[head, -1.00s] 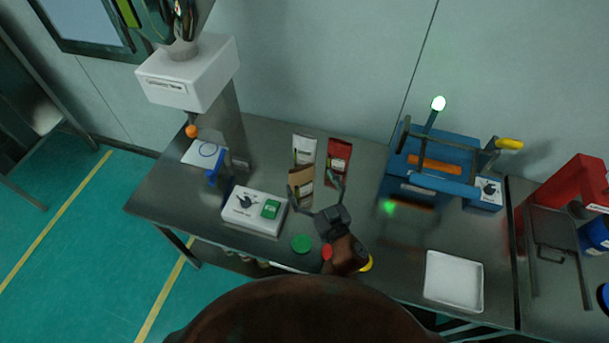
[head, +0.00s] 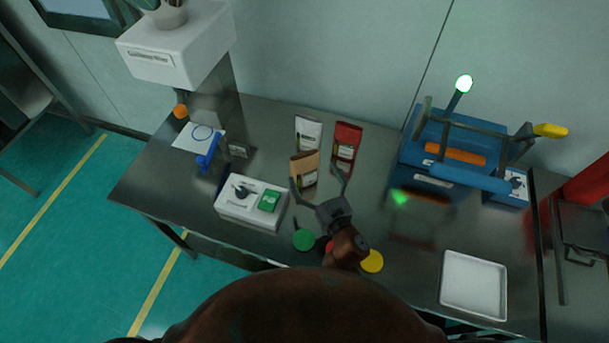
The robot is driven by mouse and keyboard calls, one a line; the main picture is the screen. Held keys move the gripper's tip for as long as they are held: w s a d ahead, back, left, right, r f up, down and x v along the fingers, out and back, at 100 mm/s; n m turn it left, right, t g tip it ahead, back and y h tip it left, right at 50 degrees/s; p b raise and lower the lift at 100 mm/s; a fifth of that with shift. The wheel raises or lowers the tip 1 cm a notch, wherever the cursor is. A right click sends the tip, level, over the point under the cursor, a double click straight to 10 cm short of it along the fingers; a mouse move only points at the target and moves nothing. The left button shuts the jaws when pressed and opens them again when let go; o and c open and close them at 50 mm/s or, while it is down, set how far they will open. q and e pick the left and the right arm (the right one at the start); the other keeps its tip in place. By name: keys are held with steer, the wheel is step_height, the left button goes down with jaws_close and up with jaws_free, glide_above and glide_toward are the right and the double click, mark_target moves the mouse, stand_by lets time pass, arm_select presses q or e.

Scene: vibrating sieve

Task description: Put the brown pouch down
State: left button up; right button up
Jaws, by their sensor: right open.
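The brown pouch (head: 304,168) stands upright on the steel table, in front of a white pouch (head: 308,132) and a red pouch (head: 346,142). My right gripper (head: 319,188) is open, with its fingers spread apart just in front of the brown pouch. One finger is near the pouch's left lower edge and the other is off to its right. I cannot tell whether either finger touches it. My left gripper is not in view.
Green (head: 304,240) and yellow (head: 371,261) discs lie near the front edge. A blue sieve machine (head: 450,150) stands right, with a white tray (head: 473,284) in front. Bare table lies between gripper and machine.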

mark_target(305, 159)
steer(key=x, duration=0.7)
steer(key=shift+f, duration=0.1)
steer(key=shift+c, duration=0.2)
steer(key=c, duration=1.9)
